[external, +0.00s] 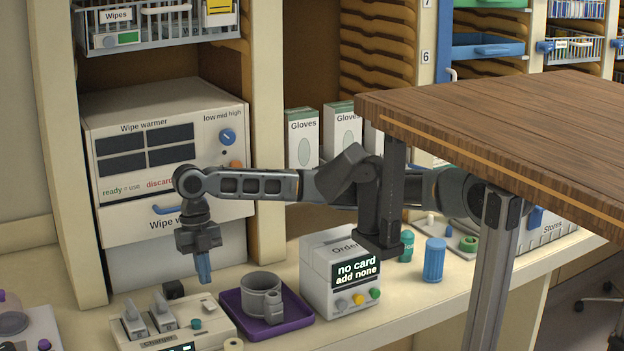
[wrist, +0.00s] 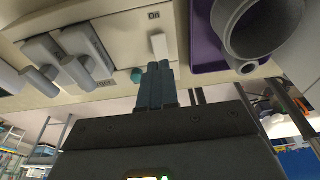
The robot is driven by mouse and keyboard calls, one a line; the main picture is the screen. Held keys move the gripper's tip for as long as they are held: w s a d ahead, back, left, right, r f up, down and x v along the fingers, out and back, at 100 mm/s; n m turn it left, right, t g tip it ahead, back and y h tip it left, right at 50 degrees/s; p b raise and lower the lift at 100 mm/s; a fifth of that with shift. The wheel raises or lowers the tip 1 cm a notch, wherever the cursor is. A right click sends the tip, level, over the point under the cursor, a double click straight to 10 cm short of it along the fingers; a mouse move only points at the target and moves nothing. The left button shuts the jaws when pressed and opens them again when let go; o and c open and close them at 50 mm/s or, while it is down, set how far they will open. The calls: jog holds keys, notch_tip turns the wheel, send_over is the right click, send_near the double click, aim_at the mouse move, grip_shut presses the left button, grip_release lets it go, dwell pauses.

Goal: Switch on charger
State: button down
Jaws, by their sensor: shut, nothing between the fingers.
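The charger (external: 180,334) is a cream box on the counter at the lower left, with two grey-white handheld units standing in it. In the wrist view its top (wrist: 122,15) carries a white switch (wrist: 158,45) beside the word "On" and a teal knob (wrist: 137,76). The switch also shows at the charger's right side in the external view (external: 208,304). My gripper (external: 204,281) points down above the charger, blue fingers together and empty. In the wrist view the fingertips (wrist: 160,67) appear close to the switch; I cannot tell whether they touch it.
A purple tray (external: 232,302) holding a grey mug (external: 261,293) stands just right of the charger. A small black block (external: 174,289) lies behind it. The wipe warmer (external: 150,150) stands behind my gripper. An order box (external: 331,268) is further right.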

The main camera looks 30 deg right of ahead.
jog(key=shift+w+r, duration=0.15)
jog(key=shift+r, duration=0.6)
jog(key=shift+w+r, duration=0.15)
jog(key=shift+r, duration=0.6)
jog(key=shift+d, duration=0.15)
